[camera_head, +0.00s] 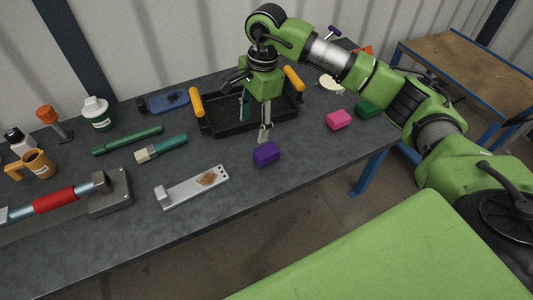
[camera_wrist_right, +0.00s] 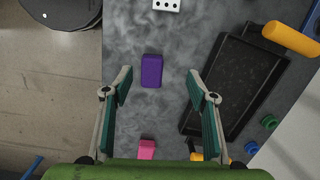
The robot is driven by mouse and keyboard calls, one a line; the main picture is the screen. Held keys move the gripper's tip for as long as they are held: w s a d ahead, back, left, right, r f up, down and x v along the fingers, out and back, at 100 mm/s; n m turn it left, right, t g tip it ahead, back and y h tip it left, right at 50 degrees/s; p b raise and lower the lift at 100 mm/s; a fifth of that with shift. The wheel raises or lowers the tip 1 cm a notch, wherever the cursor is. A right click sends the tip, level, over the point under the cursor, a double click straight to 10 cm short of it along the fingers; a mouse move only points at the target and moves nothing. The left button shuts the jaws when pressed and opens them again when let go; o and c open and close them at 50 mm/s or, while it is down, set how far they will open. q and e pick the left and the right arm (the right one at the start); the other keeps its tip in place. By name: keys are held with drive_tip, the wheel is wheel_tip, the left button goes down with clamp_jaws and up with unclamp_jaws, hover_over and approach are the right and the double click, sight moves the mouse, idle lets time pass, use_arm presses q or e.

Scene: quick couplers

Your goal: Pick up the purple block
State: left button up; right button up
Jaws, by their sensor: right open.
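The purple block (camera_head: 266,154) lies on the dark grey table, in front of the black tray and near the table's front edge. In the right wrist view the purple block (camera_wrist_right: 152,71) is upper centre, ahead of and between the two fingers. My right gripper (camera_head: 256,122) points down above the table, just behind the block. Its fingers (camera_wrist_right: 160,88) are spread wide with nothing between them in its grip. The gripper is apart from the block. My left gripper is not in view.
The black tray (camera_head: 225,126) with orange handles stands right behind. A pink block (camera_head: 339,120) and a green block (camera_head: 369,109) lie to the right. A metal bracket plate (camera_head: 190,188) lies to the left. Brushes, a mug and several tools fill the table's left side.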

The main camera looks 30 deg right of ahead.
drive_tip(key=h, duration=0.2)
hover_over(266, 149)
drive_tip(key=d, duration=0.1)
drive_tip(key=f+p, duration=0.1)
drive_tip(key=f, duration=0.6)
drive_tip(key=shift+w, duration=0.2)
drive_tip(key=f, duration=0.1)
drive_tip(key=f+p, duration=0.1)
drive_tip(key=f, duration=0.1)
drive_tip(key=a+f, duration=0.1)
drive_tip(key=shift+s+f+p, duration=0.3)
drive_tip(key=shift+s, duration=0.05)
drive_tip(key=shift+f, duration=0.6)
drive_tip(key=c, duration=1.2)
